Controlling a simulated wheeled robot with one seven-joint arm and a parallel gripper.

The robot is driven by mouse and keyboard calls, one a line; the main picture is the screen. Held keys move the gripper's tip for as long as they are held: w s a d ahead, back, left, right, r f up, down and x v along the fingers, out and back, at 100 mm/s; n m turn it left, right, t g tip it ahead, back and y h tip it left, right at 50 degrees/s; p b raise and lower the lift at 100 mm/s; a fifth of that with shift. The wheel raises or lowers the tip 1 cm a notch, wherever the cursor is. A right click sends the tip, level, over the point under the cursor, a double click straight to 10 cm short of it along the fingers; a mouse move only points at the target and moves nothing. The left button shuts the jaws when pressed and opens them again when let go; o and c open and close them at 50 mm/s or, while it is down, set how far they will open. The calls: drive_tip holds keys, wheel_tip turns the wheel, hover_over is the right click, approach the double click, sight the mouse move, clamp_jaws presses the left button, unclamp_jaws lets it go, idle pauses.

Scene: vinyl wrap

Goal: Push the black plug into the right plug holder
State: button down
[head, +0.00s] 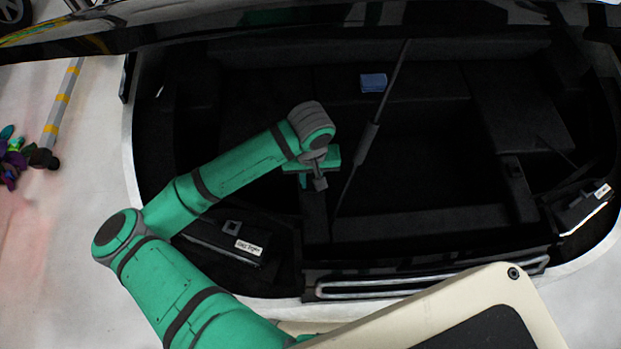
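My gripper (319,183) hangs at the end of my green arm, over the left part of a dark open car compartment. Its fingers are small and dark, and I cannot tell whether they are open or shut. I cannot make out the black plug against the dark surfaces. I cannot tell for sure whether these blocks are the plug holders.
A thin dark rod (369,137) slants up through the compartment just right of my gripper. A small blue box (373,82) sits at the back. A raised dark ridge (517,190) stands at the right. The pale car rim (136,165) borders the compartment. The middle floor looks clear.

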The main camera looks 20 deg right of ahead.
drive_tip(key=c, duration=1.5)
unclamp_jaws()
drive_tip(key=shift+r, duration=0.3)
wheel_tip(320, 180, up, 10)
drive_tip(key=shift+r, duration=0.1)
drive_tip(key=shift+w+a, duration=0.1)
